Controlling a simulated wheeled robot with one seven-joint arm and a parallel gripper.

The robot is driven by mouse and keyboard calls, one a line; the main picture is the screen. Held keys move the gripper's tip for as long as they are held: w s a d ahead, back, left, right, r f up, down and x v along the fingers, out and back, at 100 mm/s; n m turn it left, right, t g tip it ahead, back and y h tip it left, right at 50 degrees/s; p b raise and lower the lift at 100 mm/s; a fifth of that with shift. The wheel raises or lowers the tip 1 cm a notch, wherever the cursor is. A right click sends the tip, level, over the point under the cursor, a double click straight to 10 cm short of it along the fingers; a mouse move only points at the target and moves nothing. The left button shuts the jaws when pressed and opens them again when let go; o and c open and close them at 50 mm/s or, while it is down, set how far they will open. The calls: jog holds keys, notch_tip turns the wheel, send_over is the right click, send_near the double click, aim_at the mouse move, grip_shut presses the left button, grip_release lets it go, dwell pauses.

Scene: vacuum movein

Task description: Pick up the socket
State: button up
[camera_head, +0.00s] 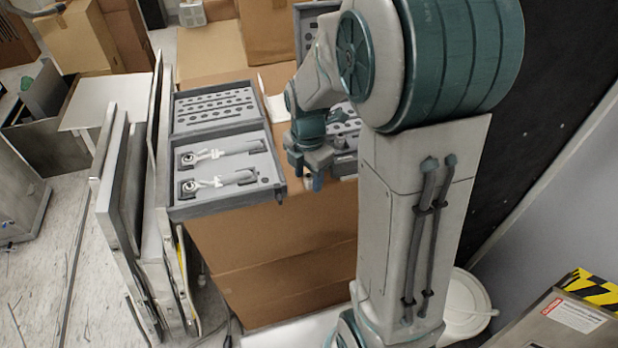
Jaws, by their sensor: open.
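My gripper (308,174) is open and points down at the right side of the open grey tool case, over the front edge of the cardboard box. I cannot pick out the socket with certainty. The open tool case (228,208) lies on the box, and its lower tray holds two ratchet-like tools (222,154) (218,183) in grey foam. The raised lid part (213,108) has rows of small dark holes or pieces. A second grey case (347,166) shows partly behind my gripper and arm, which hide much of it. Whether anything lies between the fingertips is too small to tell.
The cardboard box (280,255) bears the cases. Upright panels (128,190) lean close to its left side. My arm fills the right-centre. A white bucket (468,300) and a machine with a warning label (575,316) stand at the lower right. Open floor lies at the left.

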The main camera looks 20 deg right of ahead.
grip_shut()
